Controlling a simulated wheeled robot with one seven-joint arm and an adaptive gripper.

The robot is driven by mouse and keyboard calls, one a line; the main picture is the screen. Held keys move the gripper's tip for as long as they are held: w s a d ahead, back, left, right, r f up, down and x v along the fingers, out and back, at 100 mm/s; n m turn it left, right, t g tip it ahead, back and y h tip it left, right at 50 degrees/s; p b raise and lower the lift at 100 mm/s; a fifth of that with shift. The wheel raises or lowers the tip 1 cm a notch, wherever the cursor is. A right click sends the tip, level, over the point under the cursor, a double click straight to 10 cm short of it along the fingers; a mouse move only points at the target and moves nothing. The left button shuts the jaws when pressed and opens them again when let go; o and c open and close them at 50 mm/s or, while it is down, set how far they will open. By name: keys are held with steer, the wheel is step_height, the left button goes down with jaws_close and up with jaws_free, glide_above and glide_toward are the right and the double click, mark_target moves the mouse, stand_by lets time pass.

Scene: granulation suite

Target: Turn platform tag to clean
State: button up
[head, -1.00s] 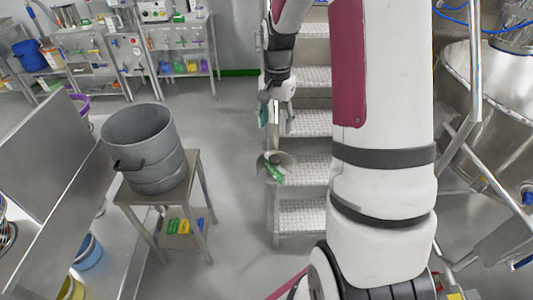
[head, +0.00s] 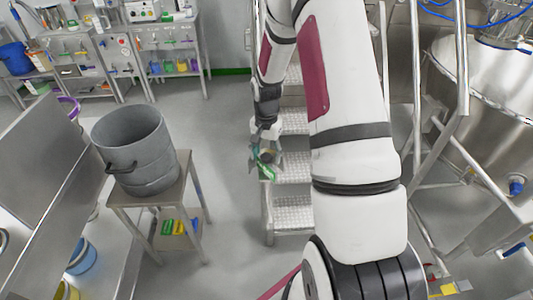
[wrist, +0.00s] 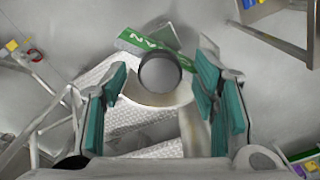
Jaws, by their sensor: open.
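The platform tag (wrist: 150,47) is a green plate with white letters that read as part of "CLEAN", upside down in the wrist view. It also shows as a green patch (head: 267,172) beside the stairs in the head view. A round grey knob (wrist: 160,73) with a dark rim sits in front of the tag, over a pale disc (wrist: 150,98). My gripper (wrist: 162,97) is open, its teal pads on either side of the knob with gaps on both sides. In the head view my gripper (head: 262,152) is just above the tag.
Metal stairs with tread plates (head: 293,172) stand right beside the tag. A grey drum (head: 135,150) rests on a small steel table at the left. A large steel vessel (head: 490,75) and rails are at the right. Floor (head: 225,140) is clear between table and stairs.

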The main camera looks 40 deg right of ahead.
steer(key=c, duration=1.2)
steer(key=shift+o, duration=0.2)
steer(key=shift+n, duration=0.3)
steer(key=n+p, duration=0.1)
steer(key=n, duration=0.4)
steer(key=shift+n+p, duration=0.5)
steer(key=shift+n, duration=2.2)
